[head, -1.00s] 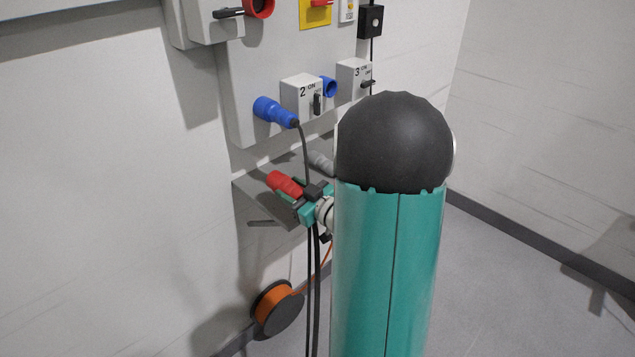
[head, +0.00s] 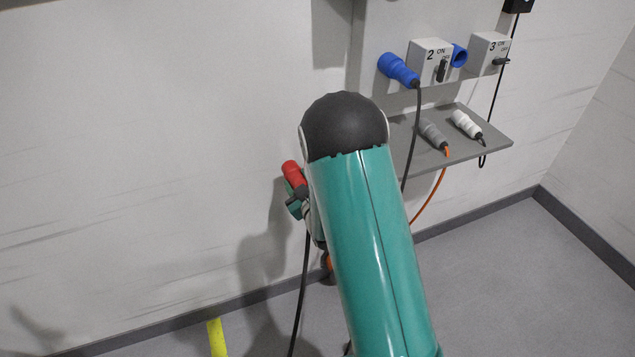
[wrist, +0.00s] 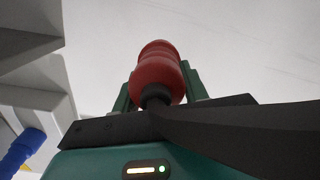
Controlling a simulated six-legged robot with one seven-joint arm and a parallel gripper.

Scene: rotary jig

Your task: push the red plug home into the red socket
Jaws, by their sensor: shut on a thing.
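The red plug (head: 293,172) is held in my gripper (head: 295,190), to the left of the shelf and in front of the bare white wall. My arm hides part of the gripper in the head view. In the wrist view the red plug (wrist: 157,72) sits between the green fingers of my gripper (wrist: 160,85), its dark cable running back toward the camera and off to the right. The red socket is not in view now.
A grey shelf (head: 490,137) holds a grey plug (head: 433,133) and a white plug (head: 466,124). A blue plug (head: 398,70) with a hanging cable is at switch box 2 (head: 430,52). A yellow strip (head: 217,338) marks the floor. The wall at left is clear.

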